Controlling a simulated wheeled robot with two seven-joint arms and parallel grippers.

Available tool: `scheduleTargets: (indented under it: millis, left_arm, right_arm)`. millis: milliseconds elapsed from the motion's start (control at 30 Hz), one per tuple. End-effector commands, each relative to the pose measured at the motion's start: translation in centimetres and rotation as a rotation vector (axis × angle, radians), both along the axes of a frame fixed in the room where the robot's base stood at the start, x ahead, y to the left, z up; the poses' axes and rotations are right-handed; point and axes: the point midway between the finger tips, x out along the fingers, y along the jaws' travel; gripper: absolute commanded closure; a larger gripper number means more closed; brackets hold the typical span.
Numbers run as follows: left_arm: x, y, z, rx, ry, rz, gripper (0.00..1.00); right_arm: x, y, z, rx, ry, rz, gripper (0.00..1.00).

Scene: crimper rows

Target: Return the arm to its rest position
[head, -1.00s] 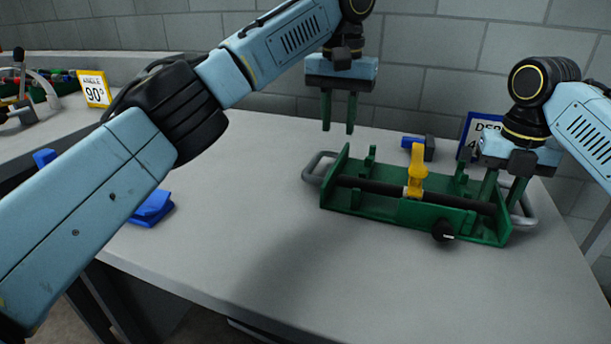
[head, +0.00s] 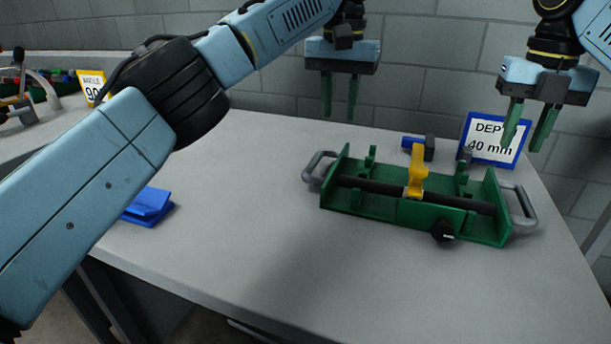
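My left gripper (head: 340,113) hangs in the air above the back of the grey table, its two green fingers apart and nothing between them. My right gripper (head: 522,146) is raised above the right end of the green fixture (head: 372,200), fingers apart and empty, in front of the "DEPTH 40 mm" sign (head: 478,158). The fixture stands on the table with a black rod, a yellow clamp (head: 416,170), a black knob (head: 443,230) and a grey handle at each end. Neither gripper touches it.
A blue block (head: 148,205) lies on the table at left, close to my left arm. A small blue and dark piece (head: 429,148) lies behind the fixture. Another sign (head: 92,86) stands on the far left bench. The front middle of the grey table (head: 270,230) is clear.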

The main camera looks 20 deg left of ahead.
Motion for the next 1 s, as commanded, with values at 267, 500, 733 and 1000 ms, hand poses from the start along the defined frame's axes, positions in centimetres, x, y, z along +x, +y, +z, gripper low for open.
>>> scheduleTargets:
  millis: [267, 500, 733, 1000]
  left_arm:
    - [0.0, 0.0, 0.0, 0.0, 0.0, 0.0, 0.71]
    - [0.0, 0.0, 0.0, 0.0, 0.0, 0.0, 0.71]
    - [0.0, 0.0, 2.3, 0.0, 0.0, 0.0, 0.71]
    - [0.0, 0.0, 10.2, 0.0, -0.001, 0.0, 0.71]
  right_arm:
    - [0.0, 0.0, 0.7, 0.0, 0.0, 0.0, 0.71]
    - [0.0, 0.0, 0.7, 0.001, 0.0, 0.0, 0.71]
    - [0.0, 0.0, 3.0, 0.001, -0.001, 0.0, 0.71]
    - [0.0, 0.0, 10.9, 0.001, -0.001, 0.0, 0.71]
